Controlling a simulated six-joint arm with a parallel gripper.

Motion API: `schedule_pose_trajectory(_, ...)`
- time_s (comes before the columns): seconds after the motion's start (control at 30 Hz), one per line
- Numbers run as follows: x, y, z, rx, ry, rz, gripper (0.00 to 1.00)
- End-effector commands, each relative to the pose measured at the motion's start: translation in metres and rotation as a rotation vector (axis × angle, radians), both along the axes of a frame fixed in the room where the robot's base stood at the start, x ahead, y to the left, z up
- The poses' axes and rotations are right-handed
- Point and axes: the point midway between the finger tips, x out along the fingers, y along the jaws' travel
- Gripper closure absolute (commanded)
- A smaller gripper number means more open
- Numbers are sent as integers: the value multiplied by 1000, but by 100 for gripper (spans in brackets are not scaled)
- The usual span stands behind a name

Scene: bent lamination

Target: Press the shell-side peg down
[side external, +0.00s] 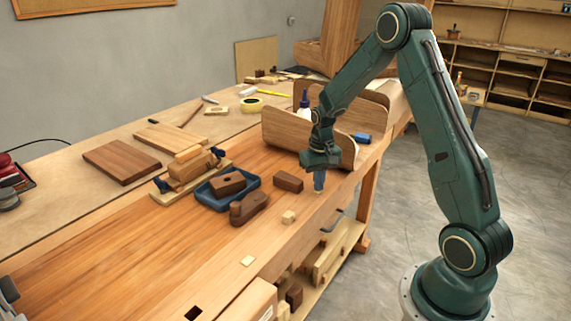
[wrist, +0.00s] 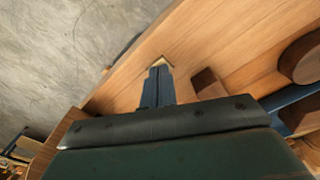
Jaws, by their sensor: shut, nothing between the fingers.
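My gripper (side external: 319,187) points straight down at the right part of the bench top, close to the front edge, with its blue fingers together. In the wrist view the shut fingertips (wrist: 158,68) are over a small pale wooden piece (wrist: 161,60), which may be the shell-side peg. Only its edges show around the tips, and I cannot tell whether they touch it or how high it stands. The bent wooden shell (side external: 285,138), with curved upright sides, stands just behind my gripper.
A blue tray (side external: 210,197) holding a brown block and a dark rounded wooden tool (side external: 249,207) are farther left. A glue bottle (side external: 304,103) stands by the shell.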

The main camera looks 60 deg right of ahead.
Motion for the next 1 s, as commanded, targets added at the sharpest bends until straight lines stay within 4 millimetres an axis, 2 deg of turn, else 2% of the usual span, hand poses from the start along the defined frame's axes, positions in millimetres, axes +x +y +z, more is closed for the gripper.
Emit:
schedule_pose_trajectory(0.5,-1,0,-5,1,2,0,100)
schedule_pose_trajectory(1.0,0,0,13,0,1,0,100)
